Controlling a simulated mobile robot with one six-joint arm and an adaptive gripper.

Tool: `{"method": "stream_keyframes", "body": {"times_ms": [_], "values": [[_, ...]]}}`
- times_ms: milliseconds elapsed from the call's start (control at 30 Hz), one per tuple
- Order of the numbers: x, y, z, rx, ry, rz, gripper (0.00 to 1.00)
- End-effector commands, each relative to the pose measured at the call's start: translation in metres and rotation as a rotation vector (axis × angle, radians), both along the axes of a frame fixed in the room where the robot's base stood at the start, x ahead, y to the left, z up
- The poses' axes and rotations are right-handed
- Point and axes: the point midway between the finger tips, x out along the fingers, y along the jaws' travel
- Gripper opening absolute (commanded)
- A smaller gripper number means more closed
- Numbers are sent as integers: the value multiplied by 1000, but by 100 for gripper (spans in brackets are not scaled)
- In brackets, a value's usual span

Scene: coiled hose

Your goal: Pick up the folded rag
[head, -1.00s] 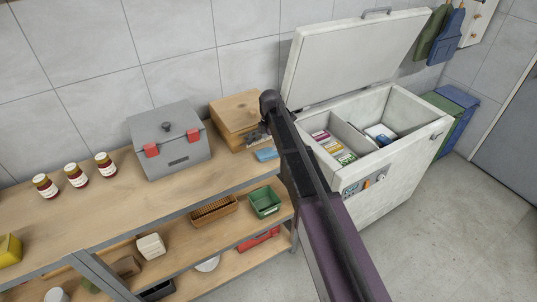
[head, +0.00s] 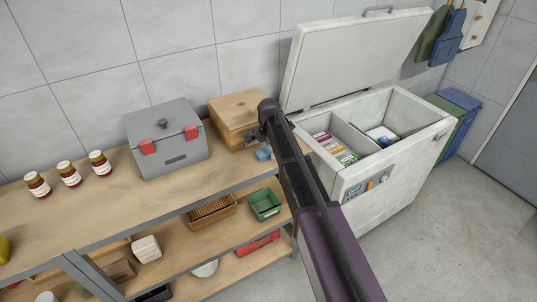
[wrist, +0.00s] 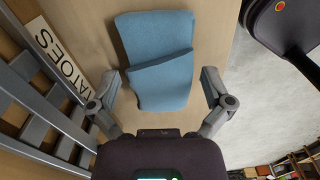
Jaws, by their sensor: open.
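The folded rag (wrist: 158,62) is blue and lies flat on the wooden bench top, with one layer folded over another. In the head view the rag (head: 264,154) is a small blue patch beside my arm, partly hidden by it. My gripper (wrist: 161,76) is open and empty. In the wrist view its two grey fingers are spread wide, one on each side of the rag's near part. I cannot tell how high the fingertips are above the bench. In the head view my arm hides most of the gripper.
A wooden box (head: 232,117) and a grey lidded box (head: 168,140) stand on the bench (head: 110,201) left of the rag. An open white chest freezer (head: 385,190) is to the right. A "POTATOES" label (wrist: 58,55) and grey slats (wrist: 45,110) show in the wrist view.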

Motion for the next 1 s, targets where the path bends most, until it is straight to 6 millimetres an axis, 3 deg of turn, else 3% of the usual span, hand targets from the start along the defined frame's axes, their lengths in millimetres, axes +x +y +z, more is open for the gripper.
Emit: {"method": "stream_keyframes", "body": {"times_ms": [433, 633, 1000], "values": [[0, 0, 0, 0, 0, 0, 100], [0, 0, 0, 0, 0, -1, 42], [0, -1, 1, 0, 0, -1, 41]]}}
